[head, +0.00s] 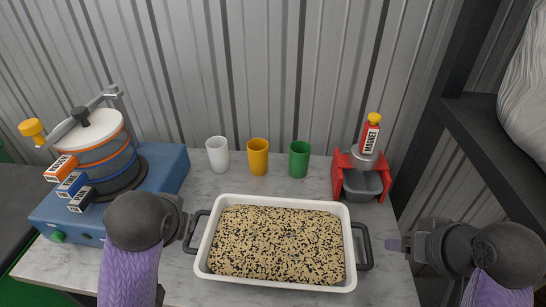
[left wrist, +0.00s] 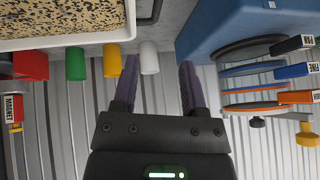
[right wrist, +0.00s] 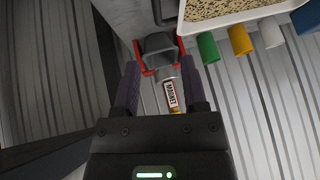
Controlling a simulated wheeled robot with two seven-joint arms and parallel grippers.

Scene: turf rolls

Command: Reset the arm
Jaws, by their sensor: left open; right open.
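My right gripper (head: 397,245) is at the right side of the table, apart from the tray's right handle. Its two fingers (right wrist: 160,85) show spread and empty in the right wrist view. My left gripper (head: 186,222) is by the tray's left handle in the head view; whether it touches the handle is unclear there. In the left wrist view its fingers (left wrist: 161,85) are spread wide with nothing between them. The white tray (head: 352,235) with dark handles is filled with tan and black grains and sits on the table between the grippers.
A white cup (head: 217,155), a yellow cup (head: 258,157) and a green cup (head: 299,159) stand behind the tray. A red stand (head: 341,172) holds a magnet device (head: 370,135). A blue sieve machine (head: 164,168) stands left. A dark shelf (head: 490,130) is at right.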

